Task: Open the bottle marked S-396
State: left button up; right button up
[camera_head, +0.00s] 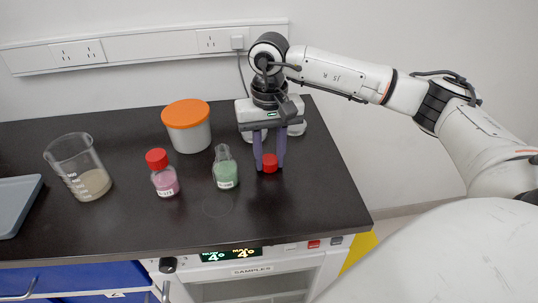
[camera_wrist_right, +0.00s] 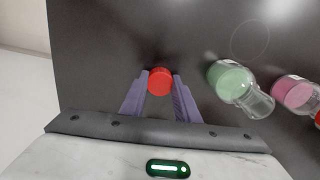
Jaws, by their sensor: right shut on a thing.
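A small bottle of green contents (camera_head: 226,173) stands upright on the black bench with its clear neck uncapped; it also shows in the right wrist view (camera_wrist_right: 228,82). A bottle of pink contents (camera_head: 165,182) with a red cap (camera_head: 157,158) stands to its left. Both have white labels, too small to read surely. My right gripper (camera_head: 270,165) points down, just right of the green bottle, shut on a loose red cap (camera_wrist_right: 160,81). The cap is at or just above the bench; I cannot tell which. My left gripper is not in view.
A white tub with an orange lid (camera_head: 187,113) stands behind the bottles. A glass beaker (camera_head: 78,167) and a grey tray (camera_head: 20,205) are at the left. The bench (camera_head: 315,190) is clear at the front right, up to its edge.

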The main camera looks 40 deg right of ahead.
aim_at(269, 159)
jog(key=shift+f, duration=0.2)
jog(key=o, duration=1.2)
jog(key=shift+r, duration=0.1)
jog(key=shift+r, duration=0.25)
jog(key=shift+w+r, duration=0.1)
jog(key=shift+r, duration=0.25)
notch_tip(269, 159, up, 11)
jog(key=shift+r, duration=0.1)
